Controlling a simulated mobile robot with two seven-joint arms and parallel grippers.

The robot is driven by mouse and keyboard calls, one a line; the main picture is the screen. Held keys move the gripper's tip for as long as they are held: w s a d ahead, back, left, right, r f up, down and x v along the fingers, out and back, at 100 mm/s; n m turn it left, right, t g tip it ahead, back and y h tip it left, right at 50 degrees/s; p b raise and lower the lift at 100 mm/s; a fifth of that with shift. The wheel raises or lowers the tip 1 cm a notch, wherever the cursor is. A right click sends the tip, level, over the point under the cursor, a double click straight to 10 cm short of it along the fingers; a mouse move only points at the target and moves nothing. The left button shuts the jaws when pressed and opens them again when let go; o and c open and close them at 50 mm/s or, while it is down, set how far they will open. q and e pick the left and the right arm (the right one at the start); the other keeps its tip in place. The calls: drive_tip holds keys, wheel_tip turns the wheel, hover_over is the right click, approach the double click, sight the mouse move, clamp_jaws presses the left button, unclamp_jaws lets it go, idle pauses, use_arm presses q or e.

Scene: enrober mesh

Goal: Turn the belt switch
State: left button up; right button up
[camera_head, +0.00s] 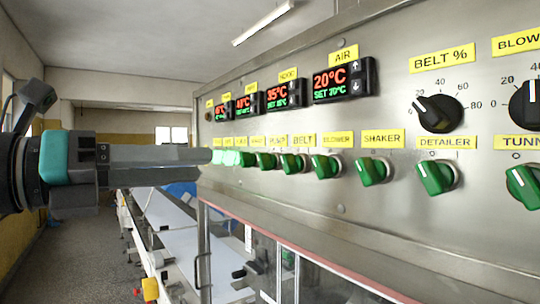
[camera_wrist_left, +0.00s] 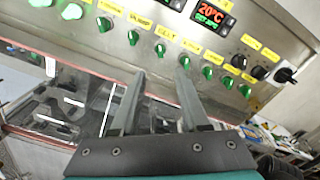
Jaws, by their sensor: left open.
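The belt switch (camera_head: 293,163) is a green rotary knob under the yellow BELT label (camera_head: 303,140), in a row of similar knobs on a steel panel. In the left wrist view the belt switch (camera_wrist_left: 161,50) shows just beyond the gap between my left gripper's fingers. My left gripper (camera_head: 209,156) comes in from the left in the head view, its fingers pointing along the panel. In the wrist view the left gripper (camera_wrist_left: 161,67) is open, with nothing between its fingers. I cannot tell how far the tips are from the switch.
The PUMP knob (camera_head: 267,161) and BLOWER knob (camera_head: 326,166) sit close on either side. Temperature displays (camera_head: 343,80) are above the row, and the black BELT % dial (camera_head: 438,113) is at right. Below the panel are glazed doors (camera_head: 262,262) and a conveyor (camera_head: 195,250).

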sight(283, 161)
use_arm(q)
drive_tip(key=p+x, duration=0.3)
drive_tip(key=x, duration=1)
drive_tip(key=shift+d+p, duration=0.1)
drive_tip(key=shift+p, duration=0.3)
clamp_jaws()
